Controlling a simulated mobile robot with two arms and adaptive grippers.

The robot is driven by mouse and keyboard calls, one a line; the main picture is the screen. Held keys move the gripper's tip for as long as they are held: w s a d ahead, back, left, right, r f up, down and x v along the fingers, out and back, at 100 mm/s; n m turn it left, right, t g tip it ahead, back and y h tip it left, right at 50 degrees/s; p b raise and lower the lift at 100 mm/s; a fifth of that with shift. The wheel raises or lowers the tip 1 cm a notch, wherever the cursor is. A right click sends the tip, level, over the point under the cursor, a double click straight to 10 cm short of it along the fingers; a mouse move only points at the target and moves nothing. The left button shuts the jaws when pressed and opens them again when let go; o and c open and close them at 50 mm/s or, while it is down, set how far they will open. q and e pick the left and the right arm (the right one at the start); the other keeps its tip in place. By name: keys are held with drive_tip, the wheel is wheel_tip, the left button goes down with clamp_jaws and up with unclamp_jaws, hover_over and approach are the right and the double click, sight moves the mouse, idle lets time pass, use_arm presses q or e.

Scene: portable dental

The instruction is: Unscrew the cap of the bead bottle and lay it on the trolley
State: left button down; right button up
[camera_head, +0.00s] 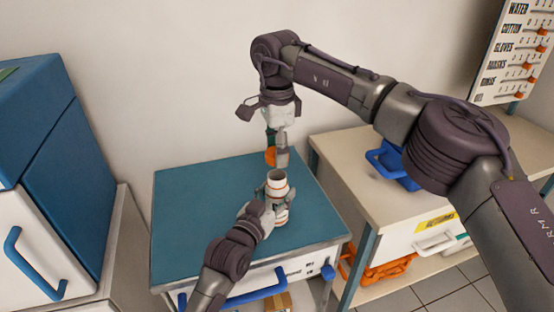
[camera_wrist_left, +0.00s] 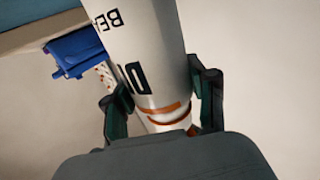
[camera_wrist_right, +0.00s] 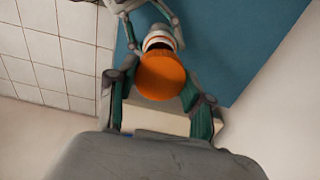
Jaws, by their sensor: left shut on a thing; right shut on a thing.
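The white bead bottle (camera_head: 277,184) with orange bands is held upright over the trolley's teal top (camera_head: 190,215); its open mouth shows. My left gripper (camera_head: 276,196) is shut around it from the front. In the left wrist view the bottle (camera_wrist_left: 145,50), with dark lettering, sits between the fingers (camera_wrist_left: 165,100). My right gripper (camera_head: 277,153), pointing down, is shut on the orange cap (camera_head: 270,156), above the bottle and apart from it. In the right wrist view the cap (camera_wrist_right: 162,76) is between the fingers (camera_wrist_right: 160,95), partly covering the bottle (camera_wrist_right: 158,38) beyond.
The trolley top around the bottle is clear. A cream side bench (camera_head: 350,150) with a blue bin (camera_head: 385,165) stands to the right. A blue and white cabinet (camera_head: 70,150) stands at the left. A supply board (camera_head: 513,50) hangs at the upper right.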

use_arm(q)
drive_tip(key=shift+c, duration=1.3)
unclamp_jaws()
